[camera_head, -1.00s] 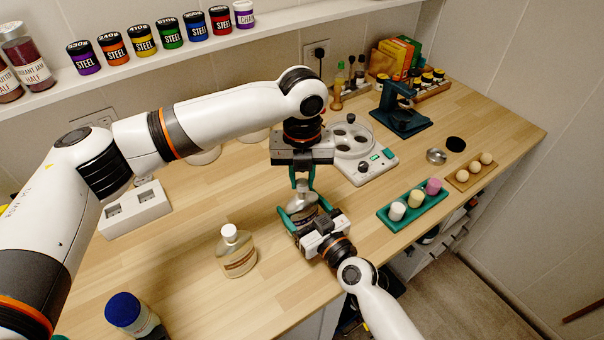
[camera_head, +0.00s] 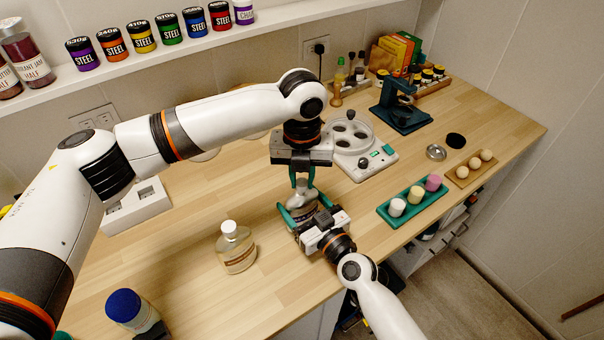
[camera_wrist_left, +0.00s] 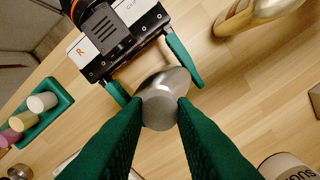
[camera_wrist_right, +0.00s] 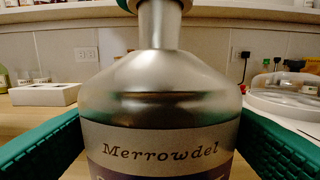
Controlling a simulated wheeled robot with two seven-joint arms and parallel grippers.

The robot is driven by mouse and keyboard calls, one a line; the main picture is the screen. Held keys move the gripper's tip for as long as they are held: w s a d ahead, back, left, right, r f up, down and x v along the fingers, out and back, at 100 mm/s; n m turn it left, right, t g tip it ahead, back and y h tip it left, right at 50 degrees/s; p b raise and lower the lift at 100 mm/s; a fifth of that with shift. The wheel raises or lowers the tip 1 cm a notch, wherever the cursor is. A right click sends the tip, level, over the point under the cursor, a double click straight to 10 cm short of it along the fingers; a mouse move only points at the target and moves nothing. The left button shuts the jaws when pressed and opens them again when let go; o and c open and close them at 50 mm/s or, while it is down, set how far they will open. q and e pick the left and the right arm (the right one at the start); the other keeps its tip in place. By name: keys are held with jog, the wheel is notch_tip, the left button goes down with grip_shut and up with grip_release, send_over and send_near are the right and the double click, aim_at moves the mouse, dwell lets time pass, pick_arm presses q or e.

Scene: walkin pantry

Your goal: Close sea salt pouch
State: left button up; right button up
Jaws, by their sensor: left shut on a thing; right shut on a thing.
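A silvery bottle (camera_head: 302,212) with a "Merrowdel" label stands upright near the counter's front edge. Its shoulder and label fill the right wrist view (camera_wrist_right: 160,85). My left gripper (camera_head: 302,184) points down from above and is shut on the bottle's grey cap (camera_wrist_left: 159,110). My right gripper (camera_head: 303,215) comes in from the front and is shut around the bottle's body, one finger on each side. The fingers hide part of the body. I see nothing that I can recognise as a sea salt pouch.
A clear bottle with a white cap (camera_head: 237,247) stands to the left, and a blue-capped jar (camera_head: 132,312) at front left. A teal tray with several cylinders (camera_head: 413,205) and a white appliance (camera_head: 366,165) are to the right. Bare counter lies between the bottles.

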pick_arm(q)
jog(key=m, duration=0.5)
jog(key=shift+m, duration=0.3)
jog(key=m, duration=0.3)
jog(key=o, duration=0.9)
jog(key=shift+o, duration=0.2)
jog(key=shift+r, duration=2.25)
jog(key=shift+c, duration=0.4)
